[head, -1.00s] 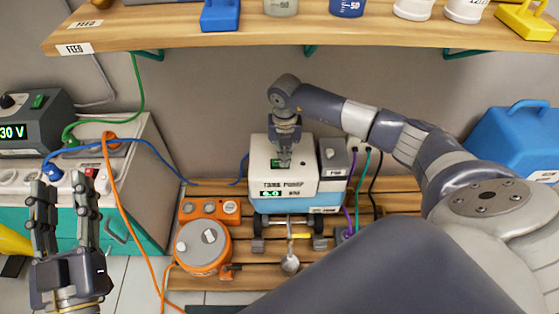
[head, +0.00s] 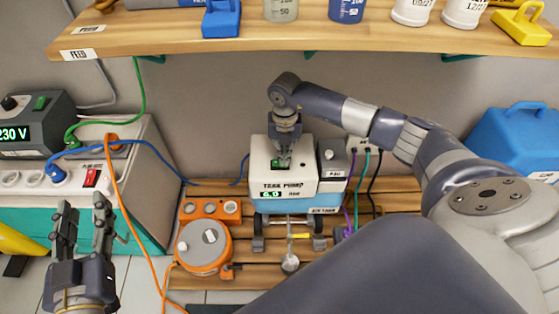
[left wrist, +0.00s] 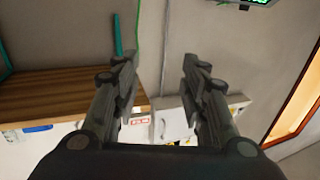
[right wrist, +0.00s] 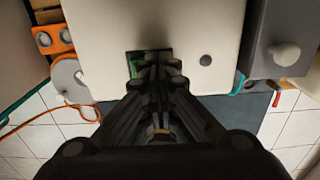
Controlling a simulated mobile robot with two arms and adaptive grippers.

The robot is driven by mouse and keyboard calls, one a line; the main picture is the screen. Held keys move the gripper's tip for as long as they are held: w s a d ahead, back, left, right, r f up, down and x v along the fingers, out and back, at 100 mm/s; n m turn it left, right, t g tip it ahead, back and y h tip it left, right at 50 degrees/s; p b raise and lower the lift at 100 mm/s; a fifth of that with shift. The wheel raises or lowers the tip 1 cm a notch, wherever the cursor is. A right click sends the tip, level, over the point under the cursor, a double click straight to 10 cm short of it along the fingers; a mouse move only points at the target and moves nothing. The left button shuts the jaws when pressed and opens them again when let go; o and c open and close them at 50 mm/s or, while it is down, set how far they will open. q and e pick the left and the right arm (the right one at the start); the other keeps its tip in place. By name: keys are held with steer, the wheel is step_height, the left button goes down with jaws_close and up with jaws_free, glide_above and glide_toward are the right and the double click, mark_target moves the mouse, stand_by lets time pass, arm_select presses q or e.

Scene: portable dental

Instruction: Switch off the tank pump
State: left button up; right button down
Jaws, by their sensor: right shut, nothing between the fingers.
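In the right wrist view the fingertips (right wrist: 158,66) partly cover the green switch (right wrist: 135,62). My left gripper (head: 84,215) is open and empty at the lower left, away from the pump; its spread fingers also show in the left wrist view (left wrist: 158,75).
A wooden shelf (head: 300,38) with containers hangs above the pump. An orange reel (head: 190,255) sits left of the pump, and an orange cable (head: 133,222) hangs beside my left gripper. A blue case (head: 490,140) stands at the right. A 230 V unit (head: 35,120) is at the left.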

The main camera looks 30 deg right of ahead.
steer(key=shift+r+p, duration=0.35)
steer(key=shift+r, duration=0.4)
steer(key=shift+r+p, duration=0.35)
steer(key=shift+p, duration=0.25)
steer(key=shift+r, duration=0.3)
steer(key=shift+r+p, duration=0.35)
steer(key=shift+p, duration=0.2)
steer(key=shift+r+p, duration=0.65)
steer(key=shift+r, duration=0.35)
arm_select(q)
steer(key=s+a+f+g+y, duration=0.1)
steer(key=s+a+f+g, duration=0.2)
steer(key=s+f+g, duration=0.3)
steer(key=s+a+f+g+y, duration=0.2)
steer(key=s+a+f+g, duration=0.1)
steer(key=s+f+g, duration=0.4)
steer(key=s+f, duration=0.3)
steer(key=f, duration=0.1)
steer(key=shift+a+n+y, duration=0.3)
steer(key=shift+n, duration=0.1)
